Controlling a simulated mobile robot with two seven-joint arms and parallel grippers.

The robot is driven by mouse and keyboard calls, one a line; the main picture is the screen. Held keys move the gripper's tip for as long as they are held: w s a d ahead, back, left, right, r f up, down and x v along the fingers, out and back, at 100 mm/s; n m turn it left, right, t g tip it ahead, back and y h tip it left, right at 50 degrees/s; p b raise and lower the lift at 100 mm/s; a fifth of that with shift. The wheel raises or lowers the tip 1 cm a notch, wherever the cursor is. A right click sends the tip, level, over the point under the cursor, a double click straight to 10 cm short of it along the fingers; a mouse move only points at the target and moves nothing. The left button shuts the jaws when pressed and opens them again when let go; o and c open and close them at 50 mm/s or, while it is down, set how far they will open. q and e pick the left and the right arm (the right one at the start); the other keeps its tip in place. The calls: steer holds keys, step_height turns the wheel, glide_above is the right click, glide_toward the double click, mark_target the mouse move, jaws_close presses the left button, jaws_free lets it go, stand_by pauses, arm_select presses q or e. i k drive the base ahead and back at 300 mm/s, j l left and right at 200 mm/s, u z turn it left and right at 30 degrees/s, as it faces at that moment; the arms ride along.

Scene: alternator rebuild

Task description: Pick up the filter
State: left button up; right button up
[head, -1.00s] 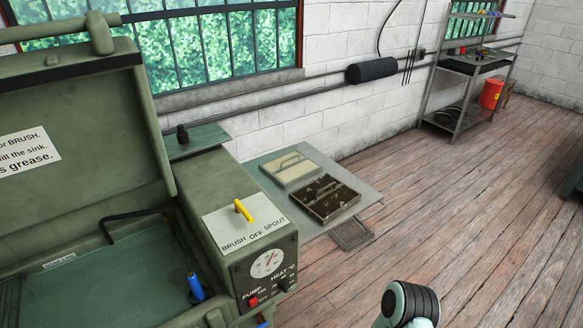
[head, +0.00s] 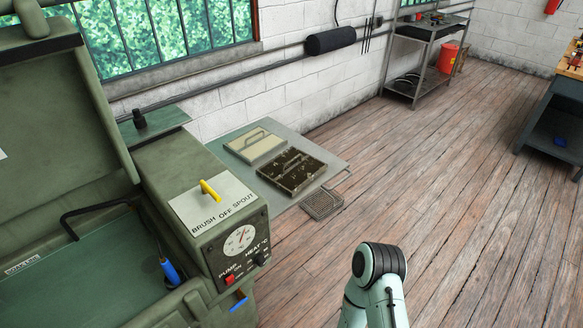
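Two flat rectangular panels with handles, which look like filters, lie side by side on a grey shelf (head: 322,174) right of the green parts washer. The clean cream filter (head: 254,147) is nearer the wall. The dark, dirty filter (head: 291,172) is nearer the front. Both lie flat with handles up. Part of my arm shows at the bottom, right of centre, but no gripper is in view.
The green washer (head: 168,160) with open lid fills the left; its panel has a yellow lever (head: 209,190). A mesh tray (head: 322,203) sits below the shelf edge. A metal rack (head: 410,60), red bucket (head: 447,57) and workbench (head: 556,110) stand farther off. Wooden floor (head: 450,200) is open between.

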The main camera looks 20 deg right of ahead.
mark_target(290, 171)
steer(key=z, duration=1.8)
steer(key=i+l+z, duration=0.2)
steer(key=i, duration=0.35)
steer(key=i+z, duration=0.2)
steer(key=i, duration=0.35)
steer(key=i+u, duration=0.35)
steer(key=i, duration=0.4)
steer(key=i+l+u, duration=0.15)
steer(key=i+u, duration=0.15)
steer(key=i, duration=0.45)
steer(key=i+u, duration=0.2)
steer(key=i, duration=0.3)
steer(key=i+u, duration=0.2)
steer(key=i, duration=0.3)
steer(key=i+l+u, duration=0.2)
steer(key=i, duration=0.3)
steer(key=i+u, duration=0.1)
steer(key=u, duration=0.75)
steer(key=i+l+u, duration=0.1)
steer(key=u, duration=0.3)
steer(key=i+u, duration=0.1)
steer(key=u, duration=2.1)
